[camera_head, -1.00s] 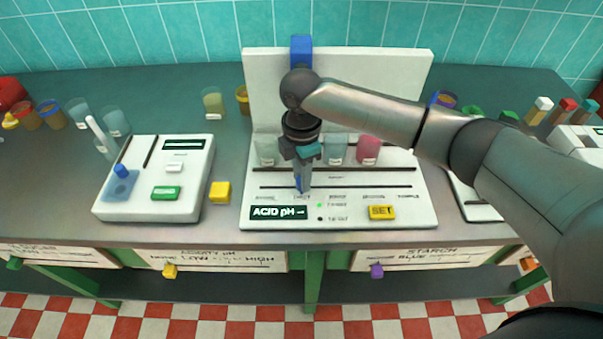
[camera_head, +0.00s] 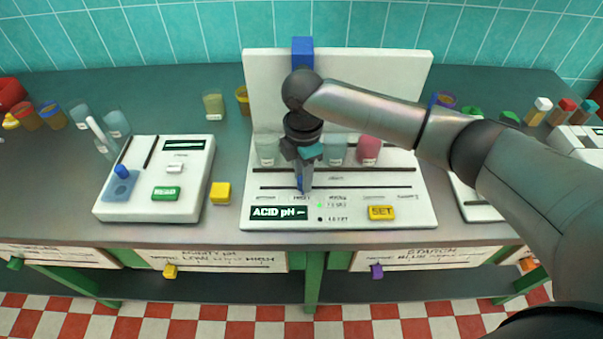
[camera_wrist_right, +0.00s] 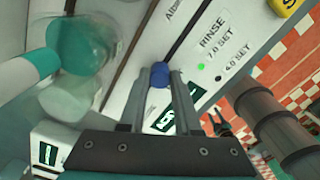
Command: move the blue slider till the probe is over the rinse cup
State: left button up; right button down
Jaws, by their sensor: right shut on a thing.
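The blue slider (camera_head: 300,184) is a small knob in the front slot of the white pH stand (camera_head: 420,205). In the right wrist view, the slider (camera_wrist_right: 160,75) is between the fingertips of my right gripper (camera_wrist_right: 161,82), which is shut on it, beside the word RINSE. In the head view my right gripper (camera_head: 302,176) points down at the slot. A blue carriage (camera_head: 302,50) sits atop the back panel, above my wrist. My right arm hides the probe in the head view. A cup (camera_wrist_right: 80,45) with a pale rod above it shows in the wrist view; I cannot tell whether it is the rinse cup.
A clear cup (camera_head: 266,150), another pale cup (camera_head: 336,150) and a pink cup (camera_head: 368,150) stand along the stand. A yellow SET button (camera_head: 382,212) is at front right. A white meter (camera_head: 150,205) and a yellow block (camera_head: 220,193) are at left.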

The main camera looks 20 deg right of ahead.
jog(key=d+p, duration=0.1)
jog(key=d, duration=0.1)
jog(key=s+d+p, duration=0.1)
jog(key=d+p, duration=0.1)
jog(key=s+d+p, duration=0.1)
jog(key=d, duration=0.1)
jog(key=shift+d+r+p, duration=0.1)
jog(key=shift+d+p, duration=0.3)
jog(key=shift+d, duration=0.3)
jog(key=c, duration=0.6)
grip_release()
notch_tip(320, 180, up, 15)
jog(key=p, duration=0.2)
